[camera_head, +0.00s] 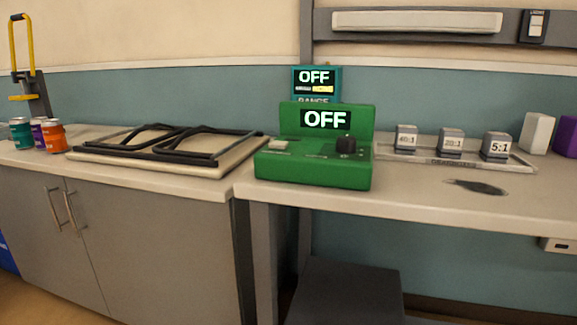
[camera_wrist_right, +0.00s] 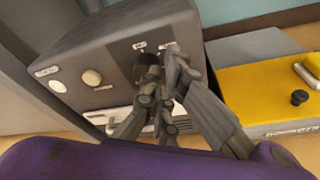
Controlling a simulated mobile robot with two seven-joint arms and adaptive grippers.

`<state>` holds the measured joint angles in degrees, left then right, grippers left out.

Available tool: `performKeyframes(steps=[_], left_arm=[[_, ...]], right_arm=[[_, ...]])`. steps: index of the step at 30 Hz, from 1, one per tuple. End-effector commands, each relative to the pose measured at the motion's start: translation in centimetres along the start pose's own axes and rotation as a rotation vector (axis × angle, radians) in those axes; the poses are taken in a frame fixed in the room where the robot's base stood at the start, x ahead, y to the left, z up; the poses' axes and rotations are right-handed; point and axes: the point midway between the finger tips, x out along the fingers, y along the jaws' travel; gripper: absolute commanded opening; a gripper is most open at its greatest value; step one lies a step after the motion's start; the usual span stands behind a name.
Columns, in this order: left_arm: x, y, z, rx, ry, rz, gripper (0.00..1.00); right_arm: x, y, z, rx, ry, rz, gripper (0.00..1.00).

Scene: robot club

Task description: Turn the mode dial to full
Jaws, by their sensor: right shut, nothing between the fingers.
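A green control box (camera_head: 313,172) stands on the counter in the head view. It has a black dial (camera_head: 346,145) at the right of its top and an upright panel with a screen reading OFF (camera_head: 326,119). I cannot read the small marks around the dial. My right gripper (camera_wrist_right: 164,72) shows only in the right wrist view. It is shut and empty in front of a dark grey unit (camera_wrist_right: 105,60) with a pale round knob (camera_wrist_right: 92,78). The gripper hides part of this unit's front. My left gripper is not in view.
A teal range box (camera_head: 316,80), also reading OFF, is behind the green box. A tray holds several grey ratio blocks (camera_head: 450,141) at right. A yellow box (camera_wrist_right: 262,95) stands beside the grey unit.

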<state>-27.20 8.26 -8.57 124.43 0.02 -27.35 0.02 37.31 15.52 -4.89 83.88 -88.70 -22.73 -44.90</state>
Motion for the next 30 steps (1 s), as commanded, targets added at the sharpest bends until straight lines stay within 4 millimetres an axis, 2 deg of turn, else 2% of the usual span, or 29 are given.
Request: performKeyframes(steps=[3,9,20,23,26,29,30], left_arm=[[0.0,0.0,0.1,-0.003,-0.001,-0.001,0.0],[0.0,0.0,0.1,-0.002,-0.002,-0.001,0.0],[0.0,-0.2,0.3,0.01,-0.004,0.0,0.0],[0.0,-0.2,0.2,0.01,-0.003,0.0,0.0],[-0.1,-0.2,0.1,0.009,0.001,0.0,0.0],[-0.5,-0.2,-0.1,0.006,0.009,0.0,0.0],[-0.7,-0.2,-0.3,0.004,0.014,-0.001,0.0]], right_arm=[[-1.5,-0.1,-0.4,0.001,0.0,-0.002,0.0],[-2.9,0.0,-0.7,0.0,0.0,0.0,0.0],[-3.0,0.0,-0.7,0.02,-0.001,0.0,0.0],[-2.9,0.0,-0.7,0.192,0.012,-0.016,0.0],[-3.3,0.9,-0.5,0.48,0.037,-0.038,0.0],[-6.5,0.1,-1.7,0.82,0.091,-0.116,0.0],[-8.4,-0.6,-2.4,0.958,0.114,-0.16,0.0]])
